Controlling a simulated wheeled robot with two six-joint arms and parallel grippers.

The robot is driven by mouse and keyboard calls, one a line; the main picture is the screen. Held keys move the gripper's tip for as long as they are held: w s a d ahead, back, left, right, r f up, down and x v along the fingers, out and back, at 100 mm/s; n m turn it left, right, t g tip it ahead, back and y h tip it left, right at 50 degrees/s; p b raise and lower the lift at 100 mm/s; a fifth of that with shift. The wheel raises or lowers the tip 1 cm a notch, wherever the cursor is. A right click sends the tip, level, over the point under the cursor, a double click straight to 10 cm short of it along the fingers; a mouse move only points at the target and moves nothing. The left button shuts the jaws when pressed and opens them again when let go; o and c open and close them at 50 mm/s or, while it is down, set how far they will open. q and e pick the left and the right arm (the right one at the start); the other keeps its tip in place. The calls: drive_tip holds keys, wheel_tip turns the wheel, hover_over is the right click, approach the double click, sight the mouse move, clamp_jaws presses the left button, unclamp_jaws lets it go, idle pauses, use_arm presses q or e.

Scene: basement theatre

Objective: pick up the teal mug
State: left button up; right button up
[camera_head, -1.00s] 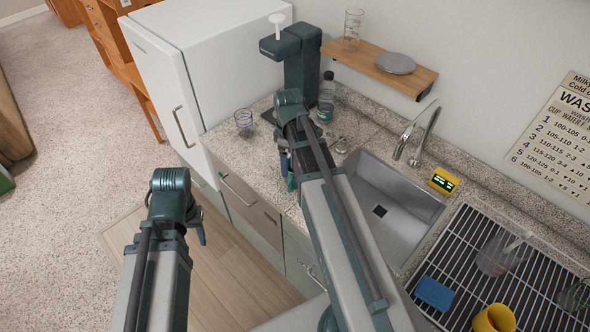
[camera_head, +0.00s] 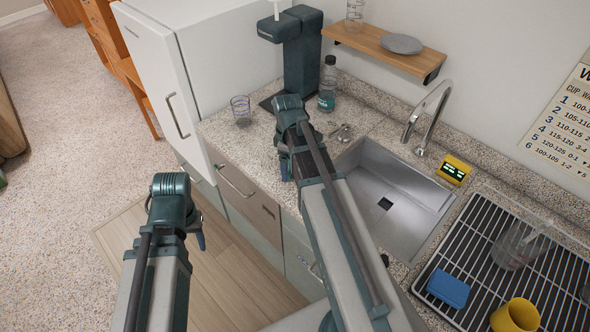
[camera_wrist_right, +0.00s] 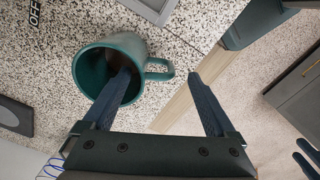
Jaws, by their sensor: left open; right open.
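The teal mug (camera_wrist_right: 90,72) shows in the right wrist view, on the speckled counter, with its open mouth facing the camera and its handle pointing right. My right gripper (camera_wrist_right: 158,74) is open around the handle side: one finger overlaps the mug's mouth, and the other is right of the handle. I cannot tell whether either finger touches it. In the head view my right gripper (camera_head: 287,166) is over the counter's front edge left of the sink, and its arm hides the mug. My left gripper (camera_head: 200,232) is low over the floor, away from the counter, its fingers barely visible.
A clear glass (camera_head: 241,111) and a bottle (camera_head: 327,88) stand near the dark dispenser (camera_head: 301,55). The sink (camera_head: 400,205) and tap (camera_head: 428,115) are to the right. A drying rack (camera_head: 470,235) holds a blue sponge (camera_head: 448,288) and a yellow mug (camera_head: 514,318).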

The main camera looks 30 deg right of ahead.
wheel_tip(320, 180, down, 5)
drive_tip(key=b, duration=0.5)
drive_tip(key=shift+d+f, duration=0.1)
drive_tip(key=shift+d, duration=0.05)
clamp_jaws()
idle(0.4)
